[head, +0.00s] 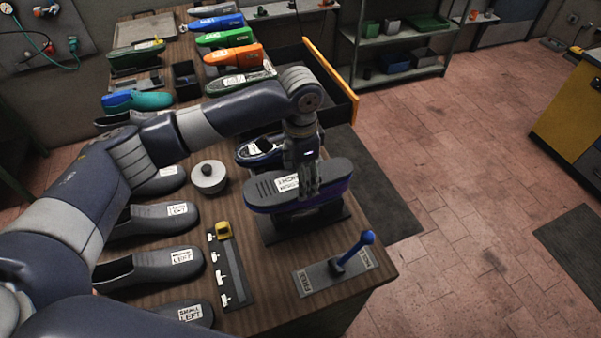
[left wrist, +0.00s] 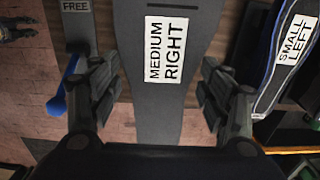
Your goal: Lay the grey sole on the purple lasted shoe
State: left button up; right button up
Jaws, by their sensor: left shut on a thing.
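The grey sole (head: 265,192), labelled MEDIUM RIGHT in the left wrist view (left wrist: 160,105), lies flat over the purple lasted shoe (head: 335,198). The shoe sits on a dark stand at the table's front right, and only its purple side shows below the sole. I cannot tell whether the sole touches the shoe all along. My left gripper (head: 308,188) reaches down from above and is shut on the sole, one finger on each side of it. My right gripper is not in view.
A blue-handled lever (head: 352,254) on a plate marked FREE stands in front. A blue-edged shoe (head: 252,152) is just behind. An open drawer (head: 330,95) juts out right.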

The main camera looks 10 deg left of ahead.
pick_arm(q)
jog(key=shift+f, duration=0.5)
jog(key=o, duration=1.3)
jog(key=shift+f, duration=0.1)
notch_tip(320, 180, up, 12)
dwell(0.5)
